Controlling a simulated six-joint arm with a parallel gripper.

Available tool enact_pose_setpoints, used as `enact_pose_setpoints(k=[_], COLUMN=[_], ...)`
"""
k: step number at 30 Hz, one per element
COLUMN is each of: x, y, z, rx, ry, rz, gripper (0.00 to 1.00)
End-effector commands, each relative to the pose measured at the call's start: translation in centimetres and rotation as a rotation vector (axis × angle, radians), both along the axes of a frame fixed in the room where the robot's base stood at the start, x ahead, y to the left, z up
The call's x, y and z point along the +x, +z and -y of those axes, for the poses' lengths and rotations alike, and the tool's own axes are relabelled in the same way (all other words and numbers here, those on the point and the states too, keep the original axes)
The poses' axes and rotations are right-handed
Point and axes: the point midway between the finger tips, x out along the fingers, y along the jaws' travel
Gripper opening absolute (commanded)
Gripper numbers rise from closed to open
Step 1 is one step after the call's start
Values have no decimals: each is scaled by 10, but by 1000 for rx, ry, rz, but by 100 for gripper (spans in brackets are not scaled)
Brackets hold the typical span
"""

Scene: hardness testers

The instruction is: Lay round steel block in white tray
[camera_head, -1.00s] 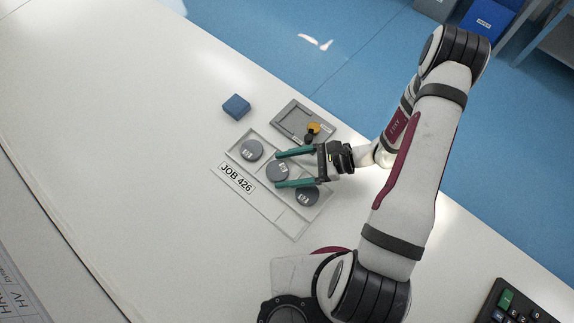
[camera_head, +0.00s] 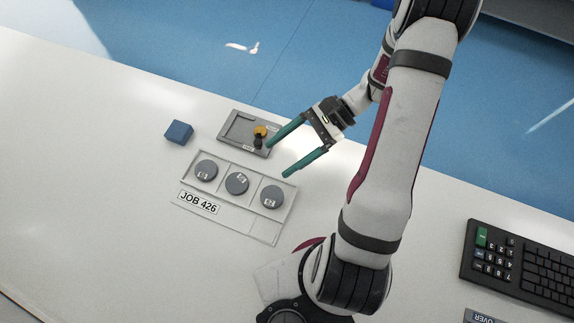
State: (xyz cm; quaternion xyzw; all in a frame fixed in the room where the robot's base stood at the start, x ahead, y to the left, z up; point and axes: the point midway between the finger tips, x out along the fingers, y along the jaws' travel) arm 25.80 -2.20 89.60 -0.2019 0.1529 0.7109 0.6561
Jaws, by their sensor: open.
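The white tray (camera_head: 231,218) lies on the table with a "JOB 426" label (camera_head: 198,203) along its front left. Three round steel blocks sit in a row in its compartments: a left one (camera_head: 205,168), a middle one (camera_head: 237,185) and a right one (camera_head: 271,194). Each bears a small pale label. My gripper (camera_head: 278,160) has long green fingers spread wide apart. It is open and empty, up and to the right of the tray, clear of the blocks.
A blue block (camera_head: 178,132) lies to the left. A black keyboard (camera_head: 520,262) is at the right. The table's left side is clear.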

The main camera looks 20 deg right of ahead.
Motion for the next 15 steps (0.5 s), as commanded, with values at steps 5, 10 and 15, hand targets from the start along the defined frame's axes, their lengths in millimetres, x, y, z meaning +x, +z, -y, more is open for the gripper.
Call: enact_pose_setpoints(k=[5, 10, 15], x=[-42, -101, -127], y=[84, 124, 132], z=[-44, -61, -58], rx=[-315, -613, -764], ry=[400, 697, 812], rz=[191, 435, 593], gripper=[81, 81, 81])
